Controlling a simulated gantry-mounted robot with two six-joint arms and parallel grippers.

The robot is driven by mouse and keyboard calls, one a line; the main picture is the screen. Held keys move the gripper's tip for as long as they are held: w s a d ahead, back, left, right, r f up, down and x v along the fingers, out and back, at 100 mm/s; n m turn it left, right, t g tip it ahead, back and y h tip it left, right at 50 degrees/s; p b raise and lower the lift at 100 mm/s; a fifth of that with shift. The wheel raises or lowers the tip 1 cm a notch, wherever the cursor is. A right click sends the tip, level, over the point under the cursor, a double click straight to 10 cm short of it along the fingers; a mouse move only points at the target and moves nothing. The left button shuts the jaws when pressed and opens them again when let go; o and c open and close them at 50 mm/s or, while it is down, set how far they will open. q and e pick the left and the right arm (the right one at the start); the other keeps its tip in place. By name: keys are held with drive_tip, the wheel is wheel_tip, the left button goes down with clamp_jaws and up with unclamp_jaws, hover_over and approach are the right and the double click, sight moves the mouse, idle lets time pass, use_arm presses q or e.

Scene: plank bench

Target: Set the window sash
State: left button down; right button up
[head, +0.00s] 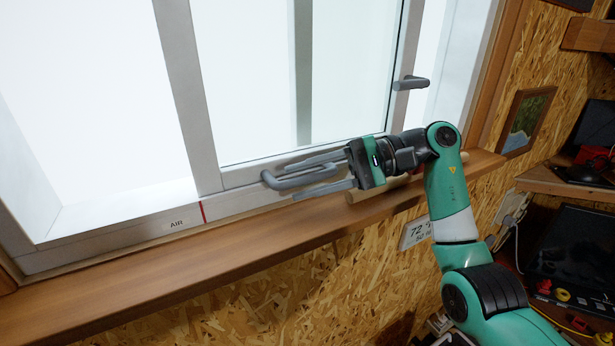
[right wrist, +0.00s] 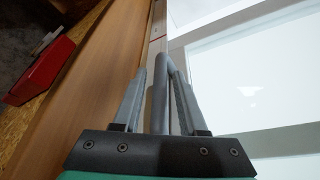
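The window sash (head: 207,90) has a pale grey frame and stands in a grey track. A grey bar handle (head: 300,178) sticks out near its lower left corner; it also shows in the right wrist view (right wrist: 171,75). My right gripper (head: 308,174) is open, with its fingers on either side of the handle bar. In the right wrist view my right gripper (right wrist: 159,80) shows a gap between the left finger and the bar; the right finger is close to it, contact unclear. A red line (head: 203,212) and the label AIR (head: 176,224) mark the track. My left gripper is out of view.
A wooden sill (head: 130,275) runs below the window. A round wooden rod (head: 405,183) lies on it, partly behind my right gripper. A dark lever handle (head: 410,82) is on the right upright. A cluttered shelf is at right.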

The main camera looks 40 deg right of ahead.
drive_tip(key=shift+o, duration=0.2)
drive_tip(key=shift+d, duration=0.1)
drive_tip(key=shift+s+d+r, duration=0.1)
drive_tip(key=shift+s+d, duration=0.15)
drive_tip(key=shift+d, duration=0.05)
drive_tip(key=b+v, duration=0.1)
drive_tip(key=v, duration=0.5)
drive_tip(key=shift+s+d, duration=0.15)
drive_tip(key=shift+d, duration=0.05)
